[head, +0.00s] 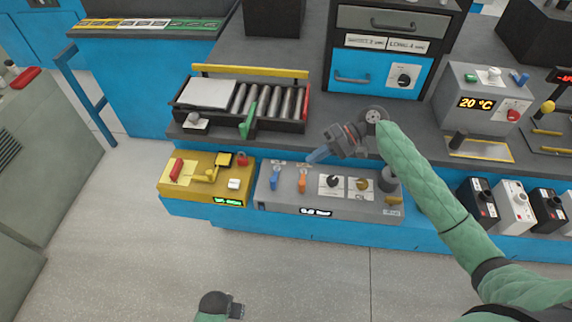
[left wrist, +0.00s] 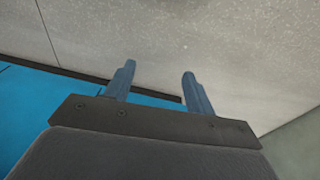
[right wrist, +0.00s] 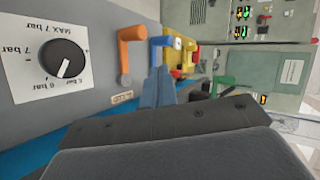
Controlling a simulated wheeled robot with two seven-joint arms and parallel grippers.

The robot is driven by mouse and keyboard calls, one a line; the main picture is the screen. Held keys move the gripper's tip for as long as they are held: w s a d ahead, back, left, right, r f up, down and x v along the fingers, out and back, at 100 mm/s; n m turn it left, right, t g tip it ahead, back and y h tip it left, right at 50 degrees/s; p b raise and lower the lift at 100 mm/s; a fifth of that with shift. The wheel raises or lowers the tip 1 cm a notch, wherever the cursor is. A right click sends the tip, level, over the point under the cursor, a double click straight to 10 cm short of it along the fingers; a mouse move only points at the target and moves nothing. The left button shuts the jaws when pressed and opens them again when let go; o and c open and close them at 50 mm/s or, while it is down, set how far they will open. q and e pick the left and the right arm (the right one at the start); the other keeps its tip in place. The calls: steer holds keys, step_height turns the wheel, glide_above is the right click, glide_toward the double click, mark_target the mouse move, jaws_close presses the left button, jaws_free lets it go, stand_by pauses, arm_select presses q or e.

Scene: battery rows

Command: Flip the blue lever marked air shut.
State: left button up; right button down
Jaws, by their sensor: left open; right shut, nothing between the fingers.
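The blue lever (head: 275,178) is on the left part of a grey panel box (head: 325,207), beside an orange lever (head: 302,182). In the right wrist view the blue lever (right wrist: 160,42) shows just beyond my fingertips, left of the yellow box, and the orange lever (right wrist: 127,55) is to its left. My right gripper (head: 314,157) is shut and empty, above and to the right of both levers in the head view; contact with the blue lever cannot be told. The blue lever's label is not readable. My left gripper (left wrist: 157,80) is open and empty, low over the floor.
The grey box also carries dials (right wrist: 68,65). A yellow box (head: 210,180) with a red lever stands left of it. A roller conveyor (head: 258,122) lies behind, with a green lever (head: 248,120). Open floor lies in front of the blue bench.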

mark_target(275, 174)
steer(key=shift+s+a, duration=0.1)
steer(key=shift+a, duration=0.05)
steer(key=p+x, duration=0.3)
steer(key=x, duration=0.4)
steer(key=shift+s+a, duration=0.2)
steer(key=shift+a, duration=0.2)
arm_select(q)
step_height(275, 174, down, 11)
steer(key=s+a, duration=0.2)
steer(key=shift+s+p, duration=0.35)
arm_select(e)
steer(key=shift+x, duration=0.9)
